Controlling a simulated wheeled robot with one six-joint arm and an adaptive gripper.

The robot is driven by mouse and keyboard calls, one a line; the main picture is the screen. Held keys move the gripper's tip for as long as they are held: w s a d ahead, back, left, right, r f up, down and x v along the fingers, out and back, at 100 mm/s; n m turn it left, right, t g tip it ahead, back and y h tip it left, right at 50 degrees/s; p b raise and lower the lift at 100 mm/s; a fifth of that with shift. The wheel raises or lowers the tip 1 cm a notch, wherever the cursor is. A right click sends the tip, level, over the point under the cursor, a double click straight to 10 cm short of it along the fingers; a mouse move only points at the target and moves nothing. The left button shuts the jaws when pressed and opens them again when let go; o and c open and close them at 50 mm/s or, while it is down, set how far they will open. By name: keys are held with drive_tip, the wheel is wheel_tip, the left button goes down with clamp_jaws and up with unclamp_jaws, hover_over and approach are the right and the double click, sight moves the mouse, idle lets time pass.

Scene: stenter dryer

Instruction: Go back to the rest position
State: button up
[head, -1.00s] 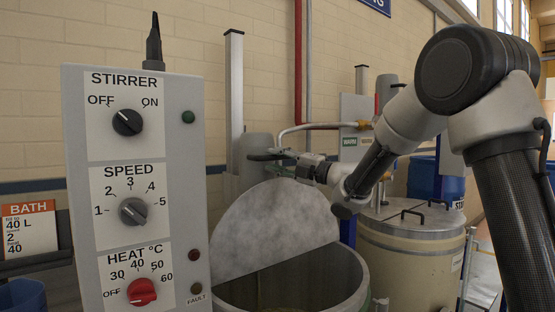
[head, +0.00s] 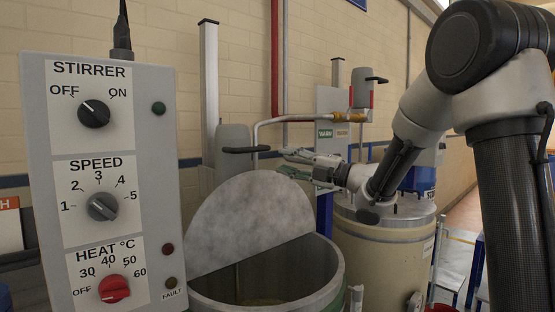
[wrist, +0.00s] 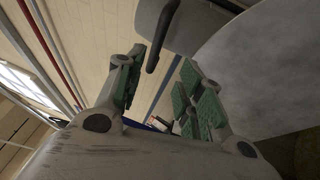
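My gripper (head: 290,165) is in the middle of the head view, above and to the right of the round grey lid (head: 250,222) of the open vat. In the wrist view my gripper (wrist: 155,95) has its two green-padded fingers apart with nothing held between them. A dark bar handle (head: 246,150) stands out from the grey housing behind the lid, just left of the fingertips. It also shows beyond the fingers in the wrist view (wrist: 162,35). I cannot tell how close the fingertips are to the handle.
The control panel (head: 149,200) stands close on the left, with STIRRER, SPEED and HEAT knobs. The open vat (head: 325,290) is below my gripper. A lidded cream drum (head: 385,245) stands right of it. A pipe with a brass valve (head: 345,117) runs behind.

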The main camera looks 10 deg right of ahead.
drive_tip(key=shift+d, duration=0.1)
drive_tip(key=w+d+f+m+t+h, duration=0.2)
drive_tip(key=w+d+f+m+h, duration=0.3)
drive_tip(key=d+f+m+h, duration=0.6)
drive_tip(key=s+d+f+m+g+h, duration=0.2)
drive_tip(key=s+d+f+m+h, duration=0.25)
drive_tip(key=d+f+m, duration=0.2)
drive_tip(key=s+d+f+m+g+h, duration=0.1)
drive_tip(key=s+d+m+g, duration=0.25)
drive_tip(key=s, duration=0.55)
drive_tip(key=s+d+f+m+g+h, duration=0.1)
drive_tip(key=s+d+m+g+h, duration=0.25)
drive_tip(key=s, duration=0.55)
drive_tip(key=s+a+r+m+y, duration=0.1)
drive_tip(key=s+r+m, duration=0.1)
drive_tip(key=s, duration=0.6)
drive_tip(key=s+a+r+m+y, duration=0.1)
drive_tip(key=s+r+m+y, duration=0.1)
drive_tip(key=s, duration=0.6)
drive_tip(key=shift+s+r+m+t, duration=0.2)
drive_tip(key=shift+s+m+t, duration=0.15)
drive_tip(key=shift+m, duration=0.5)
